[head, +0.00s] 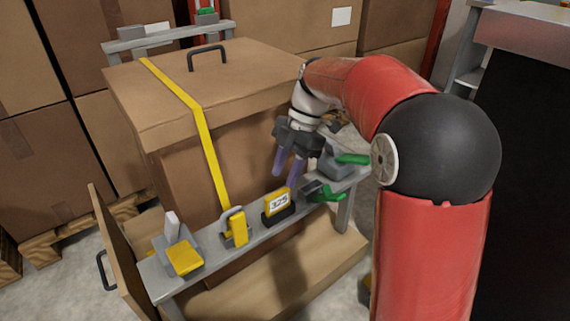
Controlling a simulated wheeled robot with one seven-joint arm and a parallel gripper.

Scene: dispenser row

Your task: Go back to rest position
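My gripper (287,167) is at the end of my red arm, right of the picture's middle. Its two purple fingers point down and stand apart with nothing visible between them. It hangs in front of the big cardboard box (180,160), above the grey rail. The yellow sign reading 325 (278,203) is just below the fingertips, on the rail. I cannot tell how far the fingertips are from the rail.
The grey rail (215,254) carries a yellow-topped dispenser (184,257), a yellow tape holder (236,227) and green-handled dispensers (325,192) close to my gripper. A dark counter (525,150) is at right. Stacked boxes fill the back.

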